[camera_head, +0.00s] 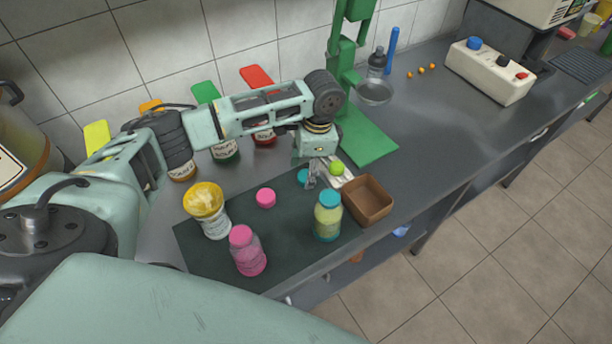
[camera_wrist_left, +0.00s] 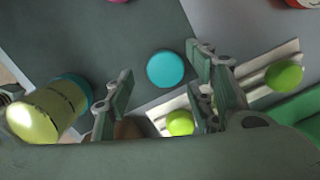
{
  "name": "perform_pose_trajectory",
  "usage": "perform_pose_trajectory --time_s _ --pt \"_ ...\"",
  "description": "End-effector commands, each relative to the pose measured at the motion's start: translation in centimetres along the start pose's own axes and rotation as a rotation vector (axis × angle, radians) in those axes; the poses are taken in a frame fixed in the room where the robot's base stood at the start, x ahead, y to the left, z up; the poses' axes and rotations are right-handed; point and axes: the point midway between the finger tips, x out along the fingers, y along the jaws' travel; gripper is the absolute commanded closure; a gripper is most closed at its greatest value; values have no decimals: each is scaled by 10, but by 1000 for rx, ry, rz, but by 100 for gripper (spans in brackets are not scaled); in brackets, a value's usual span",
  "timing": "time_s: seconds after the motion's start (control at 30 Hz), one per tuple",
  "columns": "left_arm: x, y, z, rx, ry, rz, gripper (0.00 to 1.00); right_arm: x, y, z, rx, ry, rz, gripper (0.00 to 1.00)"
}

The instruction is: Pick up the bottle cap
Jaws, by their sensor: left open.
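A teal bottle cap (camera_head: 302,175) lies flat on the dark mat (camera_head: 208,262). In the left wrist view the cap (camera_wrist_left: 165,69) shows as a round disc between the open fingers and beyond their tips, with no contact visible. My left gripper (camera_head: 311,182) is open and empty, pointing down just beside the cap; it also shows in the left wrist view (camera_wrist_left: 157,82). A pink cap (camera_head: 266,198) lies further left on the mat. A yellow-green bottle (camera_head: 327,221) with a teal lid and a pink bottle (camera_head: 248,254) stand upright. My right gripper is out of view.
A brown square box (camera_head: 367,205) and a white tray (camera_head: 345,177) with green fruit sit right of the gripper. A white tub with a yellow top (camera_head: 207,209) stands left. A green press (camera_head: 366,139) rises behind.

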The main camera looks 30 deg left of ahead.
Motion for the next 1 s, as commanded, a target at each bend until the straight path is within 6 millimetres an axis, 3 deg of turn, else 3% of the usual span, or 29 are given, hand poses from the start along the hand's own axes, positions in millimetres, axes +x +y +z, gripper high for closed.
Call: perform_pose_trajectory --time_s 0.2,0.43,0.8,1.0 --pt "24 0 -1 1 0 0 50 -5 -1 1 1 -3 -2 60" --pt "26 0 -1 1 1 -1 50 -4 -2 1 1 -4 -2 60" --pt "25 0 -1 1 1 -1 81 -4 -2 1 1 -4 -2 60" --pt "25 0 -1 1 1 -1 82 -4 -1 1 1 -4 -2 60"
